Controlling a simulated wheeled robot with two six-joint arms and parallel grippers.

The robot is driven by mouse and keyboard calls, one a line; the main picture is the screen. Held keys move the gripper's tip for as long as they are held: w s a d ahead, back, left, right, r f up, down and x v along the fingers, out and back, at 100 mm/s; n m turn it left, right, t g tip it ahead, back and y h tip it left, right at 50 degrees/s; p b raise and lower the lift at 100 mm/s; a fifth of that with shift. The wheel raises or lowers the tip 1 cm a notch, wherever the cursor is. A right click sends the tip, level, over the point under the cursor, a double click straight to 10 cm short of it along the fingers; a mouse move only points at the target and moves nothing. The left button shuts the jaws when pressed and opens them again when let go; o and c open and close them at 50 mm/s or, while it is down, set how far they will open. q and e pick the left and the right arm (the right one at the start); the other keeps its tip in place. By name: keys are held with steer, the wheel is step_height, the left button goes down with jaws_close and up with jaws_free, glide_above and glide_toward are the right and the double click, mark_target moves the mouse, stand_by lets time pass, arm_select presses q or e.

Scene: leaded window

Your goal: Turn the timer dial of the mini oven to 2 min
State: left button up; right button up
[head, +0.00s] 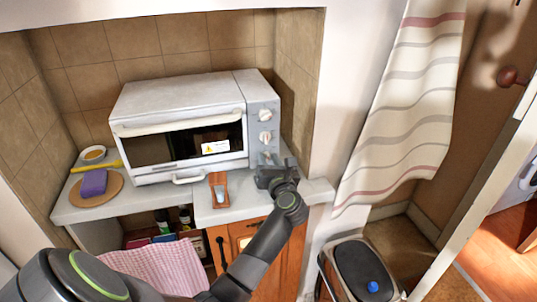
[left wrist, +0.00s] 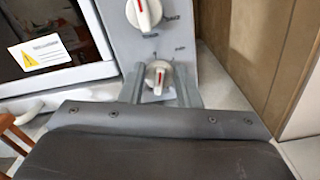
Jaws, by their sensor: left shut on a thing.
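The white mini oven (head: 180,105) stands on the counter, with a column of white knobs on the grey panel at its right. The lowest knob, which I take as the timer dial (left wrist: 158,72), has a red pointer line that looks near upright in the left wrist view. My left gripper (head: 267,160) reaches the panel's lower part from the front. In the left wrist view its fingers (left wrist: 159,88) are on both sides of this dial, shut on it. The gripper covers most of the dial in the head view. The right gripper is out of view.
A middle knob (head: 265,137) and a top knob (head: 265,115) sit above. A wooden-framed item (head: 219,190) lies on the counter before the oven. A round board (head: 112,188) with a purple cloth (head: 94,183) is at left. A tiled wall closes off the right side.

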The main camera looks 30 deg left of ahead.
arm_select(q)
steer(key=m+p, duration=0.4)
steer(key=m, duration=0.1)
steer(key=shift+w+d+r+p, duration=0.1)
steer(key=shift+w+d+p, duration=0.05)
steer(key=shift+p, duration=0.25)
steer(key=shift+f+m+p, duration=0.2)
steer(key=shift+m+p, duration=0.6)
steer(key=shift+m, duration=0.3)
steer(key=o, duration=1)
steer(key=shift+w, duration=0.1)
steer(key=shift+c, duration=0.2)
steer(key=shift+f, duration=0.1)
